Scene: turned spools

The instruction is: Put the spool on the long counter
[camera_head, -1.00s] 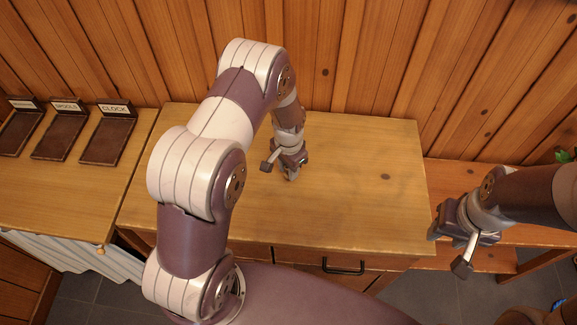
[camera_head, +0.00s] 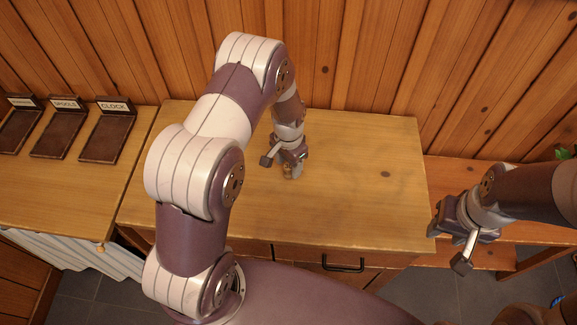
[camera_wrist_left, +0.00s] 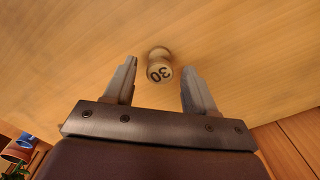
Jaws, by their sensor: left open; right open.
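A small turned wooden spool (camera_wrist_left: 159,64) with "30" on its end stands on a pale wooden top in the left wrist view. It sits just beyond and between the fingertips of my left gripper (camera_wrist_left: 159,84), which is open with nothing gripped. In the head view my left gripper (camera_head: 291,168) is low over the middle wooden counter (camera_head: 350,190). The spool is mostly hidden there by the gripper. My right gripper (camera_head: 449,245) is open and empty at the right, beyond the counter's right end. Which counter is the long one I cannot tell.
At the left, another wooden counter (camera_head: 60,195) bears dark trays, including one labelled SPOOLS (camera_head: 60,135) and one labelled CLOCK (camera_head: 108,135). A lower wooden bench (camera_head: 450,180) stands at the right. A plank wall rises behind. The middle counter's right part is bare.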

